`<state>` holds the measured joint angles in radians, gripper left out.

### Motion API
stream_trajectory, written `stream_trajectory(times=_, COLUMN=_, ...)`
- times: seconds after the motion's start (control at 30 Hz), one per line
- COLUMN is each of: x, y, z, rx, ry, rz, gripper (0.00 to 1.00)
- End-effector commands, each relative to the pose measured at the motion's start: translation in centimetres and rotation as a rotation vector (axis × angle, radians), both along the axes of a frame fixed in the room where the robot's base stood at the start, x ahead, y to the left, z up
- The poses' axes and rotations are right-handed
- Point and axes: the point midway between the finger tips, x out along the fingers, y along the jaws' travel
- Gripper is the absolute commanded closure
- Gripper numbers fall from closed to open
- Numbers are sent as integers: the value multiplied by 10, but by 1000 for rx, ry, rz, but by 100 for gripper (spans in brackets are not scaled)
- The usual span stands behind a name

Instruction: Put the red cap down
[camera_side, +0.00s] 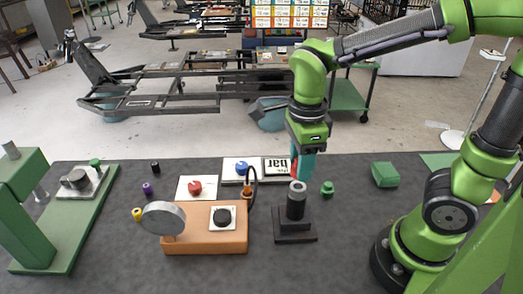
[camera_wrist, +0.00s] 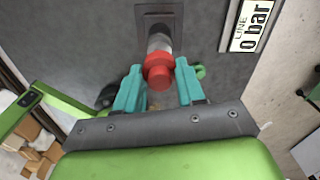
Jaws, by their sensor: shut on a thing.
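My gripper (camera_side: 303,165) points down, its teal fingers above and behind the dark post (camera_side: 296,205) in the side view. In the wrist view my gripper (camera_wrist: 158,88) has its two fingers on either side of the red cap (camera_wrist: 158,74) and is shut on it. A thin red part of the cap (camera_side: 294,163) shows beside the fingers in the side view. In the wrist view the cap overlaps the grey end of the post (camera_wrist: 158,42); I cannot tell whether they touch. The post stands upright on a black square base (camera_side: 295,238).
An orange block (camera_side: 205,241) with a grey disc (camera_side: 163,219) stands left of the post. Red (camera_side: 195,188) and blue (camera_side: 242,168) knobs sit on white plates behind it. A bar label (camera_side: 277,167) and a green knob (camera_side: 327,188) are near my gripper. The front right mat is clear.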

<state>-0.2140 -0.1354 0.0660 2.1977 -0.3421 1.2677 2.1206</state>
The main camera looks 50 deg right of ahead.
Motion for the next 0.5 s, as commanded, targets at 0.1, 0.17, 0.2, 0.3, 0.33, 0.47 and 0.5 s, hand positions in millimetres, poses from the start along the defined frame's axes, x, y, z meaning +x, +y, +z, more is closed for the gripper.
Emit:
stream_trajectory(times=0.1, x=-1, y=0, z=-17, rx=-1, ry=7, rz=1, gripper=90)
stream_trajectory(times=0.17, x=-1, y=0, z=-25, rx=-2, ry=6, rz=2, gripper=90)
stream_trajectory(times=0.2, x=-1, y=0, z=-29, rx=-1, ry=6, rz=2, gripper=90)
stream_trajectory(times=0.3, x=0, y=0, z=-34, rx=0, ry=1, rz=0, gripper=90)
stream_trajectory(times=0.33, x=0, y=0, z=-34, rx=1, ry=1, rz=0, gripper=90)
stream_trajectory(times=0.47, x=0, y=0, z=-33, rx=1, ry=1, rz=0, gripper=90)
stream_trajectory(times=0.5, x=0, y=0, z=-33, rx=1, ry=1, rz=0, gripper=90)
